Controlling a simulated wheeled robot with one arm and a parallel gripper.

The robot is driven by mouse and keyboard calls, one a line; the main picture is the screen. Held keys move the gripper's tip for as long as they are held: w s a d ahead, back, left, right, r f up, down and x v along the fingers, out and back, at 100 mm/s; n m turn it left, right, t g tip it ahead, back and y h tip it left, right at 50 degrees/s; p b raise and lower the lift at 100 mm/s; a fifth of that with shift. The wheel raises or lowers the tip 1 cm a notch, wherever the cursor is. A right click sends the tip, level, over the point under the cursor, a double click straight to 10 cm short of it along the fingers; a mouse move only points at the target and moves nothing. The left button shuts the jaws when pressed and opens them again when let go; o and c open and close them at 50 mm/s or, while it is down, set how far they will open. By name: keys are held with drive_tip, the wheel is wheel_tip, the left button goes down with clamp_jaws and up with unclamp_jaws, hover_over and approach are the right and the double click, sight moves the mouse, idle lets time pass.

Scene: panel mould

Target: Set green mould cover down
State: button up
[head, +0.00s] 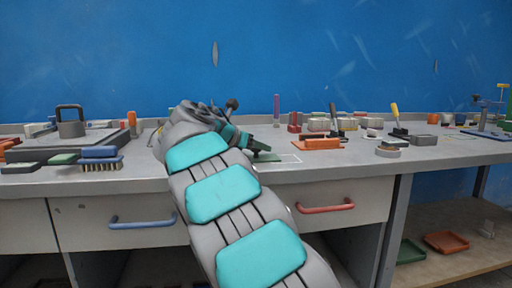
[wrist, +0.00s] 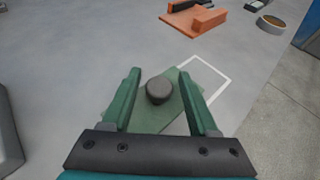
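The green mould cover (wrist: 150,113) is a flat green plate with a round dark grey knob (wrist: 159,90) on top. It appears to lie flat on the worktop, turned against a white rectangular outline (wrist: 218,72) and overlapping part of it. In the wrist view my gripper (wrist: 162,78) has its two green fingers spread on either side of the knob, with a visible gap on both sides. It is open above the cover. In the head view my gripper (head: 262,146) is low over the worktop, and a bit of the green cover (head: 267,157) shows beneath it.
An orange block piece (wrist: 195,20) lies beyond the outline, with a round pot (wrist: 270,24) to its right. A brush with a blue back (head: 101,158) and a dark panel with a handled weight (head: 71,126) stand left. The grey worktop (head: 345,160) is clear at front right.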

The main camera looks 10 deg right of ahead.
drive_tip(key=shift+o, duration=0.4)
drive_tip(key=shift+r, duration=0.1)
drive_tip(key=shift+s+a+r, duration=0.15)
drive_tip(key=shift+s+a, duration=0.1)
drive_tip(key=shift+a, duration=0.05)
drive_tip(key=p+v, duration=0.1)
drive_tip(key=v, duration=1)
drive_tip(key=shift+a, duration=0.15)
